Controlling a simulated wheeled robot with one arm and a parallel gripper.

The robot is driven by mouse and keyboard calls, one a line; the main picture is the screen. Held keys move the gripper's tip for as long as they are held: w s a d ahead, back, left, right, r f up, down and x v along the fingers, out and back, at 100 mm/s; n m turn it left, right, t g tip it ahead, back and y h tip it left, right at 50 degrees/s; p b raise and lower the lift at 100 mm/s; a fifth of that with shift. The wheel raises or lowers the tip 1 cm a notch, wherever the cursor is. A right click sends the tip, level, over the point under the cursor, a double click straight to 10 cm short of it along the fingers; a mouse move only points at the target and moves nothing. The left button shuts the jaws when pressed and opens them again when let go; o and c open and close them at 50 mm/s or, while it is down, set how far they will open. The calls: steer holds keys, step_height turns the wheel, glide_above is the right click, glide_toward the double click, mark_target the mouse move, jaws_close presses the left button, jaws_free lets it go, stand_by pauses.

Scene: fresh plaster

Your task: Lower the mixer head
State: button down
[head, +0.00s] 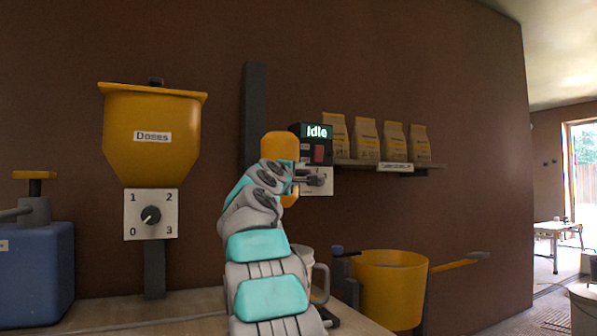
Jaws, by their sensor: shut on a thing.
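The mixer's yellow head (281,146) sits at a dark upright column (254,100), raised well above the bench. Beside it is a dark control box (306,146) with a green "Idle" display and a red switch (319,154). A white panel (322,187) is below the box. My gripper (309,180) is in front of this panel, shut on a small grey lever there. My arm hides the lower part of the head and what lies directly beneath it. A pale container with a handle (321,284) shows partly behind my arm.
A yellow hopper (152,115) with a numbered dial (151,214) stands left. A blue container (38,275) is at the far left. A yellow tub (388,285) with a long handle is right. Paper bags (366,138) stand on a wall shelf (385,164). The pale bench (130,312) is mostly clear at left.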

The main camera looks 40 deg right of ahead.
step_height(320, 180, down, 4)
steer(key=shift+f+b, duration=0.1)
steer(key=shift+b, duration=1.1)
steer(key=shift+d, duration=0.1)
steer(key=c, duration=0.7)
jaws_free()
steer(key=b+v, duration=0.1)
steer(key=v, duration=0.6)
steer(key=shift+s+a, duration=0.2)
steer(key=shift+a, duration=0.1)
